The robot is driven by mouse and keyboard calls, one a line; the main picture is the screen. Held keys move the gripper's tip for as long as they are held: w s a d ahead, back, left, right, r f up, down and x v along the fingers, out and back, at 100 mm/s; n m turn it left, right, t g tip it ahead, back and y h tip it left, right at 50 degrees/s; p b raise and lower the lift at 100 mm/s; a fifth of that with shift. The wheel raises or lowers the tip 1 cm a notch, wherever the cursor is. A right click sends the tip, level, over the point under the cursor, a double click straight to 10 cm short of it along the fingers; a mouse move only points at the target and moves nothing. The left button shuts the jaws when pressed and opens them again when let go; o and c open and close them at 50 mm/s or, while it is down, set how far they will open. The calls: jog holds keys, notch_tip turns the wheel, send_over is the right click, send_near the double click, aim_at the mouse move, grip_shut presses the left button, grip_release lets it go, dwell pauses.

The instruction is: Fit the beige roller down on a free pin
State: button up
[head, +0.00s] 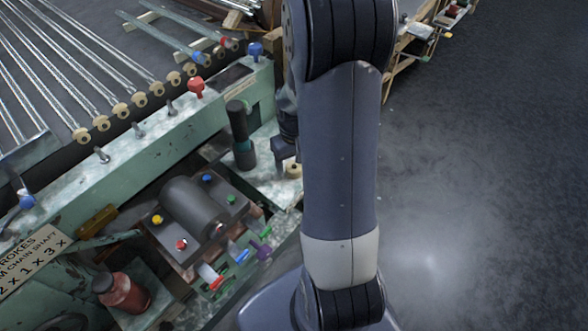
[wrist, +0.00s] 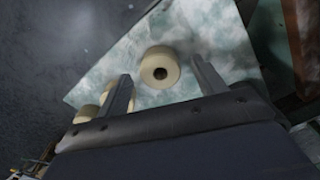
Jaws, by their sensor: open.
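In the wrist view, a beige roller (wrist: 154,75) with a dark centre hole stands upright on a pale green mottled plate (wrist: 207,39). My gripper (wrist: 161,67) is open, with one finger on each side of this roller. No contact shows. More beige rollers (wrist: 86,113) are partly hidden behind the left finger. In the head view, my gripper (head: 284,148) is over the plate, mostly hidden by my arm, and a beige roller (head: 293,171) shows just below it. Bare metal pins (head: 102,155) stand along the green rail, including a middle one (head: 138,130) and a further one (head: 171,107).
A row of beige rollers (head: 121,110) lies beyond the pins, at the ends of glass tubes (head: 60,60). A red knob (head: 196,87) and a blue knob (head: 255,50) rise from the rail. A dark upright cylinder (head: 240,125) stands left of my gripper. Open floor lies right.

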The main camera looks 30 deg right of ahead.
jog(key=shift+f, duration=0.85)
jog(key=shift+c, duration=0.3)
jog(key=c, duration=1)
